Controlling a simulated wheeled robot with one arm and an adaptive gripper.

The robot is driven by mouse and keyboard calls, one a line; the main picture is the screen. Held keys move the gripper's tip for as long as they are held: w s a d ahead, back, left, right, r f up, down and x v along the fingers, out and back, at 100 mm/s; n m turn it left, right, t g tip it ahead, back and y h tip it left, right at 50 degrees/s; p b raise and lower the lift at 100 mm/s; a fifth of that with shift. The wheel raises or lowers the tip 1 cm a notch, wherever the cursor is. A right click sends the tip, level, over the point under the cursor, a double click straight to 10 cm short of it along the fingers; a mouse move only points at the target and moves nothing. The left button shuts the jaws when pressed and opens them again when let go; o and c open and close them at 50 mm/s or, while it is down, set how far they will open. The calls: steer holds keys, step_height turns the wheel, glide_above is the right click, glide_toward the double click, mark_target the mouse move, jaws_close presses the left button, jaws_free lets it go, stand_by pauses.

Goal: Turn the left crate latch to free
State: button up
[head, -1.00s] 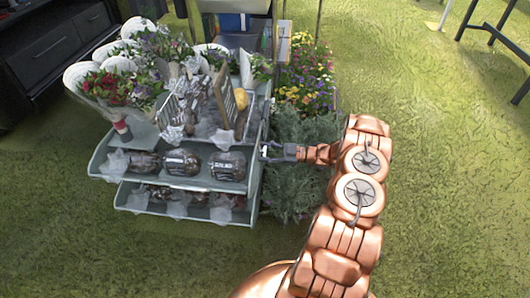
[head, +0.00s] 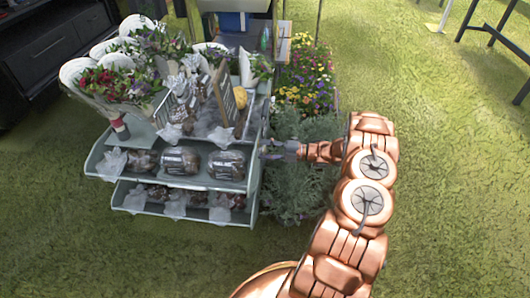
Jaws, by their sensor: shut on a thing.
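My gripper (head: 270,149) is at the right side of the pale grey-green tiered crate stand (head: 254,178), at about the height of its upper shelf. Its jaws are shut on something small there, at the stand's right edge. The held thing is too small and too covered by the fingers to make out, and I cannot tell whether it is the latch. No left crate latch can be made out in this view. My copper-coloured arm reaches in from the lower right.
Wrapped bouquets (head: 110,80) fill the stand's top left. Jars (head: 180,160) with clear wrapping sit on the upper shelf. Potted plants and yellow and purple flowers (head: 305,75) stand right behind my gripper. Open grass (head: 450,180) lies to the right.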

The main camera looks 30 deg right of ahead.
steer(key=shift+n+b, duration=0.65)
steer(key=shift+n, duration=0.65)
steer(key=o, duration=1.2)
steer(key=v, duration=1.2)
